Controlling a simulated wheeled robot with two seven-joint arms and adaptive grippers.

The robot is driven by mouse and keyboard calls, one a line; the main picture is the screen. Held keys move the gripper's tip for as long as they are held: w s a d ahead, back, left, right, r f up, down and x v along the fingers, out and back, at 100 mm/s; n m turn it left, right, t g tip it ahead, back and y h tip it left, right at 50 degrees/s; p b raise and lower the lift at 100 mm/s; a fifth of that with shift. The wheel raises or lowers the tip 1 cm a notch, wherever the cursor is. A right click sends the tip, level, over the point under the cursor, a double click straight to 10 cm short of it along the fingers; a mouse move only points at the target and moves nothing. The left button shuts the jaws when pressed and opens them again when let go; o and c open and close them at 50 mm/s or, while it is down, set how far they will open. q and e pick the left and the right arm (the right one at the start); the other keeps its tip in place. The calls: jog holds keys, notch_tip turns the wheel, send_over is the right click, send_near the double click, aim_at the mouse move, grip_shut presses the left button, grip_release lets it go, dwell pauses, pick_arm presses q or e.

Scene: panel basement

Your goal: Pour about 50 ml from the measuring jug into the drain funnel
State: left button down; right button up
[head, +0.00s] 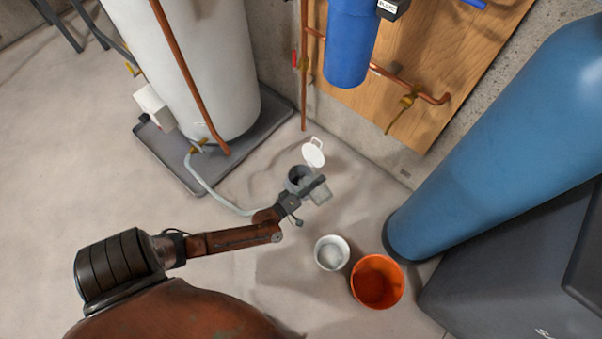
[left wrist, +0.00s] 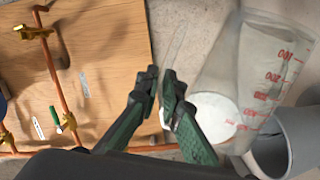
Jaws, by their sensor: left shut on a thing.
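My left gripper (head: 292,205) is shut on the clear measuring jug (head: 320,192) and holds it beside the dark grey round opening that looks like the drain funnel (head: 298,179). In the left wrist view, the gripper's dark green fingers (left wrist: 165,95) close at the jug's left edge. The jug (left wrist: 245,60) shows red marks and looks tilted. A pale round patch shows at its side; I cannot tell if this is liquid or something behind. The grey funnel (left wrist: 272,155) shows at the lower right, close to the jug. No stream is visible. My right gripper is not in view.
A white lid-like piece (head: 313,153) is behind the funnel. A white bucket (head: 331,253) and an orange bucket (head: 378,282) stand in front. A blue tank (head: 490,150) is at right, a white tank (head: 190,65) on a tray at left. The left floor is clear.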

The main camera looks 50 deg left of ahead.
aim_at(328, 199)
pick_arm(q)
jog(key=shift+r, duration=0.15)
dwell(0.3)
